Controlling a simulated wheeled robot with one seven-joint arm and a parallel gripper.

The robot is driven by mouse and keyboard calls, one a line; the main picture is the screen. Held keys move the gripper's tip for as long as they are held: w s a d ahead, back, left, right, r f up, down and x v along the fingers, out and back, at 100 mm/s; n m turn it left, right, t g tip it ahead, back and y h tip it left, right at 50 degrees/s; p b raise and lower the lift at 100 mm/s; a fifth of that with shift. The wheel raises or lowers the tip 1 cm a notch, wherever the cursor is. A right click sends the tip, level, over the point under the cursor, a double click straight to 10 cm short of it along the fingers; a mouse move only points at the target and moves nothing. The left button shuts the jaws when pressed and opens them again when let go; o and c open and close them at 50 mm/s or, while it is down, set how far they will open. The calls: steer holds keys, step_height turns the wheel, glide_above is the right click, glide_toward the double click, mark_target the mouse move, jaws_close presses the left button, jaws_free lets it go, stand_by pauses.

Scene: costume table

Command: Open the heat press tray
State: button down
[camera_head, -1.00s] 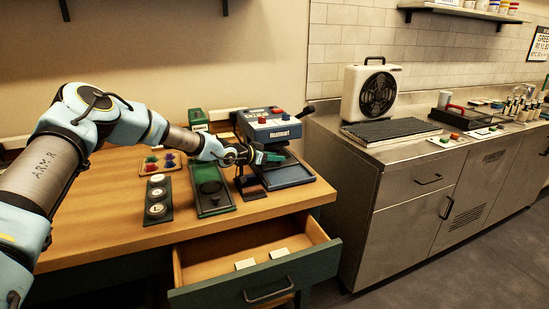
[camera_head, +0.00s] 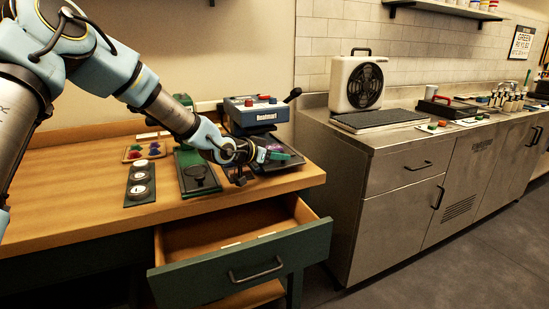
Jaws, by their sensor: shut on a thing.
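The heat press (camera_head: 255,113), a blue-topped box with a red button and a dark lever, stands at the back right of the wooden table. Its dark tray (camera_head: 289,163) lies low in front of it, partly hidden behind my gripper. My gripper (camera_head: 267,155) is above the tray, in front of the press. It is shut on a small green thing (camera_head: 277,155) at its fingertips. Whether the fingers touch the tray cannot be told.
A dark green board with a black round piece (camera_head: 199,176) and a strip with white discs (camera_head: 140,181) lie left of my gripper. A green-fronted table drawer (camera_head: 245,262) stands open below. A steel counter (camera_head: 385,180) with a fan (camera_head: 362,85) is to the right.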

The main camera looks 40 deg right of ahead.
steer(key=shift+r, duration=0.1)
steer(key=c, duration=0.5)
jaws_free()
steer(key=shift+c, duration=0.2)
steer(key=b+v, duration=0.1)
steer(key=v, duration=0.9)
steer(key=shift+a, duration=0.35)
steer(key=shift+r, duration=0.15)
